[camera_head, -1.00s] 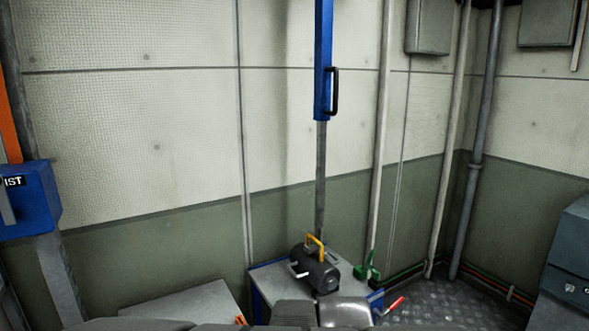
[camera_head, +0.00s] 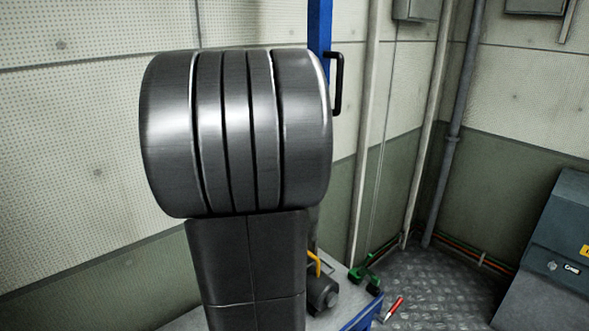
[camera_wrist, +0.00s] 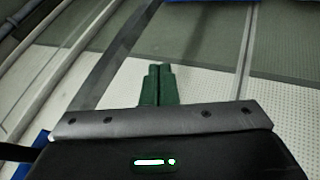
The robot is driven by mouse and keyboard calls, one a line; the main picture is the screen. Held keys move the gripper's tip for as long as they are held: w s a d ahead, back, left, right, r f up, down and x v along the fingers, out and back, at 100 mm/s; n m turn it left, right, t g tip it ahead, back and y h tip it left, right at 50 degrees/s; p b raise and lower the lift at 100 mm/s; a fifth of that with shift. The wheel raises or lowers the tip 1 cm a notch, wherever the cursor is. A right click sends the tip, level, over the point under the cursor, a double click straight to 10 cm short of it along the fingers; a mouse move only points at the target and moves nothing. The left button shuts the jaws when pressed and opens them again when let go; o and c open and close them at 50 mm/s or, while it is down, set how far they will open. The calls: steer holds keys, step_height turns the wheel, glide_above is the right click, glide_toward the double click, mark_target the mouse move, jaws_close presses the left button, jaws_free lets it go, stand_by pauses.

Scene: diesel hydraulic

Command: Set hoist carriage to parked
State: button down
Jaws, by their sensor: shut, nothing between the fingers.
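A blue upright piece (camera_head: 320,35) with a black bar handle (camera_head: 338,84) hangs against the wall in the head view. It looks like the hoist carriage, but no label on it shows. My dark arm hides its lower part and the wall to its left. In the wrist view my gripper (camera_wrist: 157,70) has two green fingers pressed together with nothing between them. The fingers point at the pale and grey-green wall, apart from any handle. Blue edges show at the top (camera_wrist: 240,2) and lower left (camera_wrist: 18,152) of the wrist view; I cannot tell what they belong to.
A dark motor-like unit (camera_head: 322,292) with a yellow handle sits on a low bench, partly behind my arm. A green valve-like part (camera_head: 364,274) and a red-handled lever (camera_head: 394,308) are beside it. A grey cabinet (camera_head: 550,255) stands right. Checker-plate floor (camera_head: 440,300) between is clear.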

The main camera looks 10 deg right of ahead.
steer(key=w+d+f+p, duration=0.2)
steer(key=w+d+f, duration=0.3)
steer(key=w+f, duration=0.2)
steer(key=shift+w+f+p, duration=0.2)
steer(key=shift+f+p, duration=0.1)
steer(key=shift+p, duration=0.05)
steer(key=shift+d, duration=0.1)
